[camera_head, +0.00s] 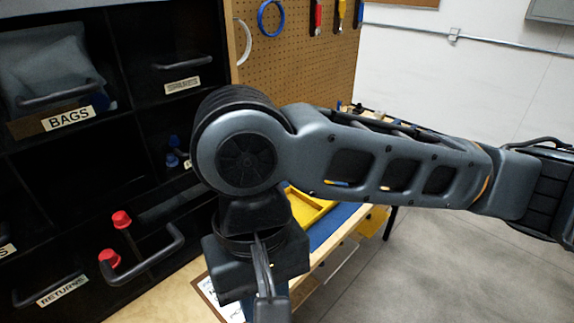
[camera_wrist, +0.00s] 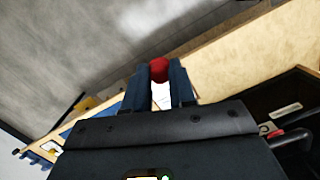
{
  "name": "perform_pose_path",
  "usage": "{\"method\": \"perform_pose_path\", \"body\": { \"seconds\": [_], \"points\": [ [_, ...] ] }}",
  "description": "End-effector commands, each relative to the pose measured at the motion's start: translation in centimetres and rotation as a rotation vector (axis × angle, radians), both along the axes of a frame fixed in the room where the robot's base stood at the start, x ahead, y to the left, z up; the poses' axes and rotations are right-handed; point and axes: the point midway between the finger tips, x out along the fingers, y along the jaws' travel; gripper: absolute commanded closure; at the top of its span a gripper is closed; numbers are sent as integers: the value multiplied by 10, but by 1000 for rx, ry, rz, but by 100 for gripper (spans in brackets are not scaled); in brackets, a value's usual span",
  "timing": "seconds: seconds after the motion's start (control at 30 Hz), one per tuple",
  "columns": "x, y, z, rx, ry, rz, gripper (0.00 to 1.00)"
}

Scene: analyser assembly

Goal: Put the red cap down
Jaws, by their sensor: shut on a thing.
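A red cap (camera_wrist: 158,70) sits between the tips of my two fingers in the wrist view. My gripper (camera_wrist: 160,85) is shut on it. In the head view my gripper hangs down at the bottom middle, with its fingertips and the held cap out of sight. Two other red pieces (camera_head: 121,219) show at the lower left in the head view, by the black cabinet's drawer handle. I cannot tell what surface lies directly under the held cap.
The black cabinet (camera_head: 110,190) with labelled bins and jutting handles fills the left. A wooden-edged bench with a blue mat (camera_head: 335,222) and yellow tray (camera_head: 308,208) lies behind my arm. A pegboard (camera_head: 290,80) stands above. Open floor (camera_head: 450,260) is at right.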

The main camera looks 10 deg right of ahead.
Motion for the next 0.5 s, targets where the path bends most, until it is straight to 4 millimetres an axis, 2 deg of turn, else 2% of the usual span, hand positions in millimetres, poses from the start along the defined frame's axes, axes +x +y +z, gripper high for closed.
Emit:
{"method": "perform_pose_path", "body": {
  "seconds": [0.03, 0.1, 0.5],
  "points": [
    [13, -16, -19, 3, 7, -31, 100],
    [30, -35, -42, 4, 6, -52, 100],
    [121, -138, -169, 1, -7, -157, 100]
  ]
}}
